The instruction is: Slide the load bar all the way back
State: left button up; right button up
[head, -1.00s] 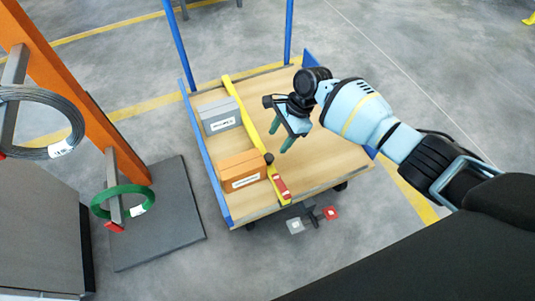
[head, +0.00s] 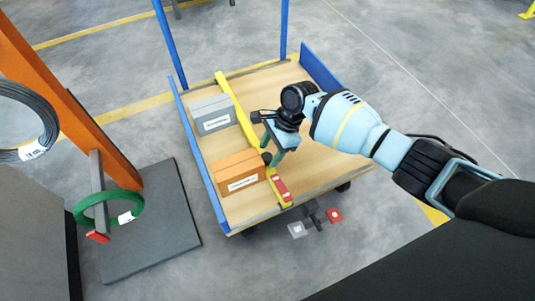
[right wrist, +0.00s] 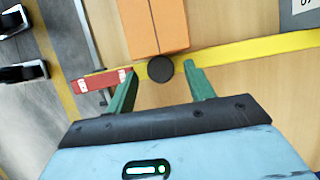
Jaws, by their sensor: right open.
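The yellow load bar (head: 238,106) lies across the wooden deck of the cart, with a red end piece (head: 282,188) at the near edge and a round black knob (head: 267,158) on it. The bar also shows in the right wrist view (right wrist: 250,50), with its knob (right wrist: 160,68). My right gripper (head: 272,155) is open, its green fingertips close to the knob. In the right wrist view the knob is between and just beyond the two fingertips (right wrist: 160,78); I cannot tell whether they touch it. My left gripper is not in view.
A grey box (head: 213,115) and an orange box (head: 236,172) stand on the deck left of the bar. The cart (head: 322,150) has clear deck right of it. An orange post with wire coils (head: 108,212) stands at left.

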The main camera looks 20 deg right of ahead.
jog(key=shift+x, duration=0.75)
jog(key=shift+c, duration=0.2)
